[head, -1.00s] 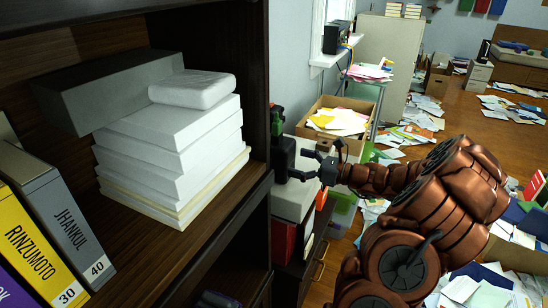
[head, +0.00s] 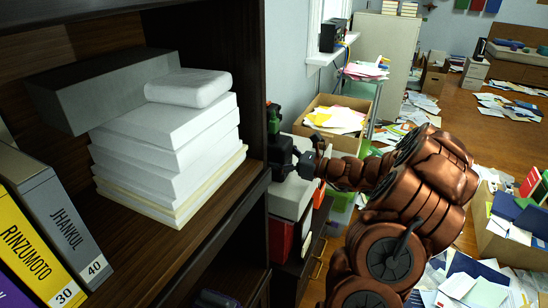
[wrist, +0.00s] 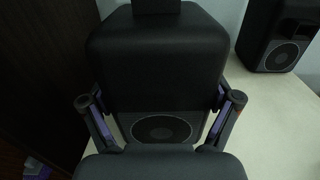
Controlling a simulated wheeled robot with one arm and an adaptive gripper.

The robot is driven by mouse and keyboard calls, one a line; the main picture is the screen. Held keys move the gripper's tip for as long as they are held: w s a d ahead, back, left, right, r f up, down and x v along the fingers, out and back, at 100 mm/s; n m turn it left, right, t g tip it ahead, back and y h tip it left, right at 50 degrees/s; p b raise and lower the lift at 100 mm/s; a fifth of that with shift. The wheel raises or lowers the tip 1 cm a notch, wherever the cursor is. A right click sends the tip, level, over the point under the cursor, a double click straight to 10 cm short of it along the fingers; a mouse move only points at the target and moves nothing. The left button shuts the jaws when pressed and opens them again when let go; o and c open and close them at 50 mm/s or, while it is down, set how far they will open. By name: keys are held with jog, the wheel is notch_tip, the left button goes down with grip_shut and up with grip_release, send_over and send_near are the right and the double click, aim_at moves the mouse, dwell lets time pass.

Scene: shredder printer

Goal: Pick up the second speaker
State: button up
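A black speaker (wrist: 155,60) with a round cone low on its front stands between the fingers of my gripper (wrist: 155,105) in the wrist view. The fingers are spread along its two sides; whether they touch it is hard to tell. In the head view my gripper (head: 297,165) reaches the dark speaker (head: 279,152) beside the bookcase, and the fingers are partly lost against it. Another black speaker (wrist: 278,42) stands apart at the upper right of the wrist view.
The speakers stand on a pale surface (wrist: 265,105). The dark bookcase (head: 205,215) with stacked paper is close on the left. A cardboard box of papers (head: 335,120) is behind my gripper. Papers litter the floor on the right.

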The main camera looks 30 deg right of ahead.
jog(key=c, duration=0.8)
jog(key=shift+r, duration=0.1)
